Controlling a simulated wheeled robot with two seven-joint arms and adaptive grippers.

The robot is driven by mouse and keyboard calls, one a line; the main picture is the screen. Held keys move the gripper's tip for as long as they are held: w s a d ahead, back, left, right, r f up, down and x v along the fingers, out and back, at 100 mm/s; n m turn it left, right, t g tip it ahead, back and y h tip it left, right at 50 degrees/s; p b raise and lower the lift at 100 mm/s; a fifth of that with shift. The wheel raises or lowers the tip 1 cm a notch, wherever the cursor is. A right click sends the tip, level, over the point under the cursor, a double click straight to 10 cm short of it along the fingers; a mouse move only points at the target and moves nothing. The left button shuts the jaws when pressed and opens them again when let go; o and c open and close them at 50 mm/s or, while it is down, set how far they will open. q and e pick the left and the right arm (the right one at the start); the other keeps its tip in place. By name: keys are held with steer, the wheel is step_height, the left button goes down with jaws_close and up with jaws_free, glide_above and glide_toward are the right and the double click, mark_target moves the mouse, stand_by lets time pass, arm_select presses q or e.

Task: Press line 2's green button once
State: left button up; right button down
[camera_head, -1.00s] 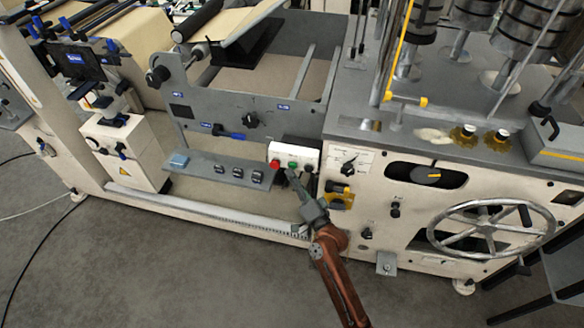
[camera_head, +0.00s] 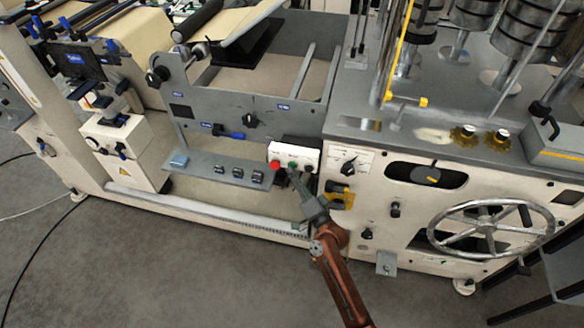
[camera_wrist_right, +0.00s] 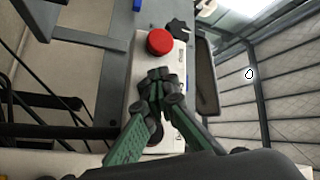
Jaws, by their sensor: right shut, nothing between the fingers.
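A white button box (camera_head: 284,151) is mounted on the grey machine panel. It bears a red button (camera_head: 275,164), a green button (camera_head: 293,164) and a dark button (camera_head: 308,168) in a row. My right gripper (camera_head: 292,174) is shut and empty, with its fingertips at the front of the box, right by the green button. My left gripper is out of view.
A grey shelf (camera_head: 206,170) with several small dark blocks is left of the box. A black rotary knob (camera_head: 348,168) and a yellow-and-black part (camera_head: 340,195) sit just right of my gripper. A large handwheel (camera_head: 490,228) is farther right. Floor in front is open.

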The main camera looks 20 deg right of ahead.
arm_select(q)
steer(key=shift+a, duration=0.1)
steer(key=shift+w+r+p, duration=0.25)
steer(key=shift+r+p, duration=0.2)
arm_select(e)
steer(key=shift+s+a, duration=0.5)
steer(key=shift+s, duration=0.25)
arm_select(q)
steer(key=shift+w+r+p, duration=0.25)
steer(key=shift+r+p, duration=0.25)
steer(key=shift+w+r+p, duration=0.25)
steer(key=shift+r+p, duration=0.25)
arm_select(e)
steer(key=s+a, duration=0.1)
steer(key=s, duration=0.1)
steer(key=s+a, duration=0.2)
steer(key=shift+s, duration=0.1)
steer(key=shift+d, duration=0.1)
